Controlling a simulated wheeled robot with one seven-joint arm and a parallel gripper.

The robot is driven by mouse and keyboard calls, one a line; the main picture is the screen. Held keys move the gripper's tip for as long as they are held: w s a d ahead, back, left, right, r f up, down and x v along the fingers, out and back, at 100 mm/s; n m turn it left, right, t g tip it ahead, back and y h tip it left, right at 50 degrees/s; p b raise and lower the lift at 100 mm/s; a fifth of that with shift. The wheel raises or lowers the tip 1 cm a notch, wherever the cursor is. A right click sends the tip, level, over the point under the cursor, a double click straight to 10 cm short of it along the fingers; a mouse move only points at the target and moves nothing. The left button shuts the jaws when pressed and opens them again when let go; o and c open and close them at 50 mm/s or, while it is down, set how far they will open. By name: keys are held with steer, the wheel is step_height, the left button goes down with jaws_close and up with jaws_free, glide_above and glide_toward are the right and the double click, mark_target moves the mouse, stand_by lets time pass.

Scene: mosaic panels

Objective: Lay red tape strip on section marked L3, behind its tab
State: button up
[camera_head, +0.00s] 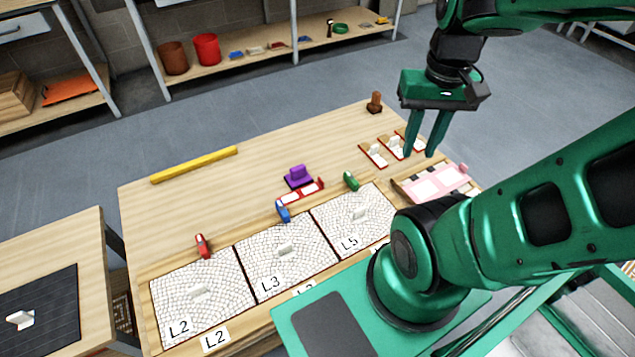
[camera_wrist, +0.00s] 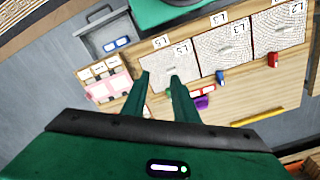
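The panel marked L3 (camera_head: 287,262) is the middle of three pale mosaic sections on the table; it also shows in the wrist view (camera_wrist: 224,47). A small white tab (camera_head: 285,250) stands near its middle. A blue piece (camera_head: 283,211) is at its far edge. A red strip with white patches (camera_head: 300,193) lies beyond the panels, beside a purple block (camera_head: 297,176); I cannot tell if it is the tape. My gripper (camera_head: 420,154) is open, at the table's right side, with nothing visible between its fingers; it also shows in the wrist view (camera_wrist: 158,78).
Panels L2 (camera_head: 199,300) and L5 (camera_head: 357,218) flank L3, with a red piece (camera_head: 203,246) and a green piece (camera_head: 350,181) at their far edges. Small red-edged pieces (camera_head: 373,153) and a pink tray (camera_head: 435,185) are near my gripper. A yellow bar (camera_head: 195,164) lies far left.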

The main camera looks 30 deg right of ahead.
steer(key=w+d+f+n, duration=0.1)
steer(key=w+d+f, duration=0.25)
steer(key=w, duration=0.35)
steer(key=n+t, duration=0.4)
steer(key=n, duration=0.1)
glide_above(321, 180)
steer(key=s, duration=0.5)
step_height(321, 180, down, 27)
steer(key=shift+w+x, duration=0.2)
steer(key=shift+x, duration=2.45)
steer(key=shift+w+x, duration=0.2)
steer(key=shift+x, duration=2.45)
steer(key=shift+r, duration=0.2)
steer(key=shift+c, duration=0.7)
jaws_close()
